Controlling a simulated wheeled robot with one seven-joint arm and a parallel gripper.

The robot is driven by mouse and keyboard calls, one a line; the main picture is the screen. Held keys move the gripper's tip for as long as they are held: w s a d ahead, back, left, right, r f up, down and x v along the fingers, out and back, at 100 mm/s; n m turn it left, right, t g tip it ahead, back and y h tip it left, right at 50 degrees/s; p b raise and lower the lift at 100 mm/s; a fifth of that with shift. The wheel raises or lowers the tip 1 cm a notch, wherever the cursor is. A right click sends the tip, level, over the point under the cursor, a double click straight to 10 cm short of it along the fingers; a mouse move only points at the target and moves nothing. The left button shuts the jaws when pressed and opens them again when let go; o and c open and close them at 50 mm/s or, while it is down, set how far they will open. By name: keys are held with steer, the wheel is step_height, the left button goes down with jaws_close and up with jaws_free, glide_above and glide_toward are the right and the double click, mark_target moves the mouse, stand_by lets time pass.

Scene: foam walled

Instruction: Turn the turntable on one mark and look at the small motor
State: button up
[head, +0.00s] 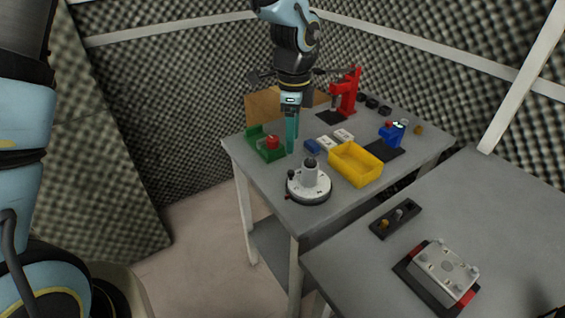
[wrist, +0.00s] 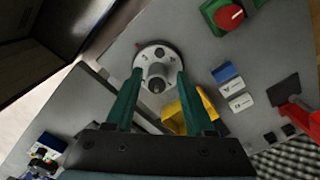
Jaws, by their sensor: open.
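The turntable (head: 322,190) is a round white disc on a dark base near the front edge of the far table. The small motor (head: 310,173), a grey cylinder with a dark top, stands upright on it. A small dark knob (head: 291,174) shows at the disc's left rim. My gripper (head: 290,151) points down above the table, behind the turntable in the head view. In the wrist view my gripper (wrist: 159,76) has its green fingers apart with nothing held. The turntable (wrist: 146,56) and motor (wrist: 157,72) appear beyond and between the fingertips; I see no contact.
A yellow bin (head: 357,178) stands just right of the turntable. A green box with a red button (head: 272,142) is behind left. Blue and white blocks (head: 326,143), a red press (head: 348,92) and a blue device (head: 392,133) stand farther back. A nearer table (head: 350,255) holds fixtures.

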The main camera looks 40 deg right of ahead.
mark_target(291, 171)
step_height(291, 171, down, 10)
steer(key=shift+r+p, duration=0.15)
steer(key=shift+p, duration=1)
jaws_close()
